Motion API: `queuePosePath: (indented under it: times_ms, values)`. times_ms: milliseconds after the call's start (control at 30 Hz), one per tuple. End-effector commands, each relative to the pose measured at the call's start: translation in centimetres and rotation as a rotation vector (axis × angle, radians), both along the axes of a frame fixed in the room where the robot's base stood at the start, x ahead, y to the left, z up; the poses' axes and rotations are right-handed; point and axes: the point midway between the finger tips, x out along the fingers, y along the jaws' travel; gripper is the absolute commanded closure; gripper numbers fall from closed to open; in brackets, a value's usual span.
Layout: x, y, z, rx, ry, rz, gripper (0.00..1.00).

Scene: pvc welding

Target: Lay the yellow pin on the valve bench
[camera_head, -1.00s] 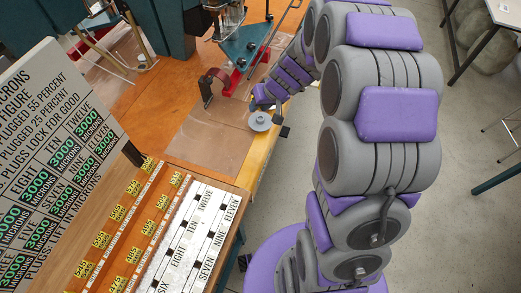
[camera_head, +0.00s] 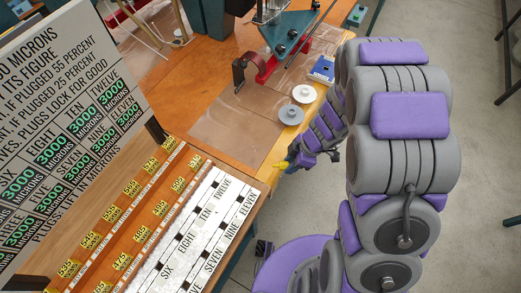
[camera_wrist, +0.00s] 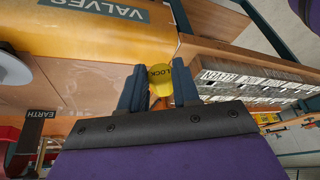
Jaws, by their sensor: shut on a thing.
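My gripper (camera_wrist: 158,92) is shut on the yellow pin (camera_wrist: 159,73), whose round head reads "LOCK", between its two dark blue fingers in the wrist view. In the head view my gripper (camera_head: 287,163) is at the front right edge of the orange valve bench (camera_head: 192,75), and a bit of yellow (camera_head: 280,165) shows at its tip. The bench's yellow edge carries a "VALVES" label (camera_wrist: 98,8) in the wrist view. The pin appears off the bench top; its height is unclear, and its lower part is hidden by the fingers.
Two discs, white (camera_head: 304,94) and grey (camera_head: 291,114), lie near the bench's right edge, by a blue block (camera_head: 322,68). A red clamp-like part (camera_head: 265,68) stands behind. A clear sheet (camera_head: 225,125) covers free bench top. A numbered rack (camera_head: 190,235) stands in front.

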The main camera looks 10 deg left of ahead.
Motion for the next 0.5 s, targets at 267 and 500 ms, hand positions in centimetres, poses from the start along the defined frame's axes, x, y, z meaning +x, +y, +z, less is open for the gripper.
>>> queuePosePath:
  times_ms: [267, 500]
  values:
    - [-2.8, 1.2, -2.5, 0.009, -0.035, 0.271, 1.00]
    - [-1.1, 2.3, -2.8, 0.008, -0.040, 0.299, 1.00]
